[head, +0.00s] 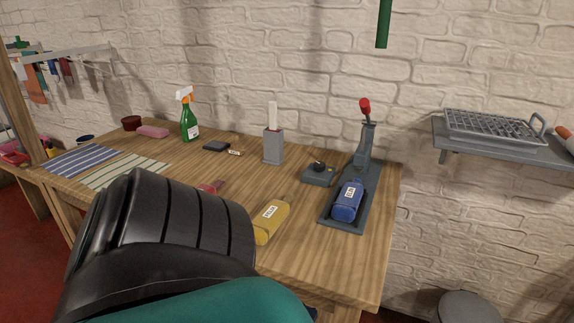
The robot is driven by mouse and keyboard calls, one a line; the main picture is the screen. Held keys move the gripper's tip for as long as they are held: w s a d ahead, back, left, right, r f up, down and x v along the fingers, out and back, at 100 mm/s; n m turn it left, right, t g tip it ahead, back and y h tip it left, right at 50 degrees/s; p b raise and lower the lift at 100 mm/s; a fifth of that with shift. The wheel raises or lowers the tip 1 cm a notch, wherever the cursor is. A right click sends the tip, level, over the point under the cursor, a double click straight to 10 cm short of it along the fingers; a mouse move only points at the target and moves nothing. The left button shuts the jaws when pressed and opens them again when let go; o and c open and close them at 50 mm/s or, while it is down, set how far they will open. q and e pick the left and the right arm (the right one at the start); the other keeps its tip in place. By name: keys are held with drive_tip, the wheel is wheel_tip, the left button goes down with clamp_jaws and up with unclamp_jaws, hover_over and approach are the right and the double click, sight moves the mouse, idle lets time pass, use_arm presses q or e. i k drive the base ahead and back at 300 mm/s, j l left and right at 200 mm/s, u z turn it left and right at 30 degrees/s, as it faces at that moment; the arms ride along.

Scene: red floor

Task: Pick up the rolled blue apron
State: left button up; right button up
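The rolled blue apron (344,207), a blue roll with a white label, lies on the grey base plate (333,224) of a press-like tool with a red-knobbed handle (365,107). It is near the right end of the wooden table (312,269). One of my arm links, black and teal, fills the lower left foreground and hides part of the table. Neither of my grippers shows.
A yellow labelled roll (271,221) lies left of the blue one. A small dark grey device (318,175), a grey holder (273,147) and a green spray bottle (189,122) stand behind. A wall shelf (490,142) holds a wire rack.

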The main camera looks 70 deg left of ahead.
sight(344, 209)
drive_tip(key=u, duration=1.55)
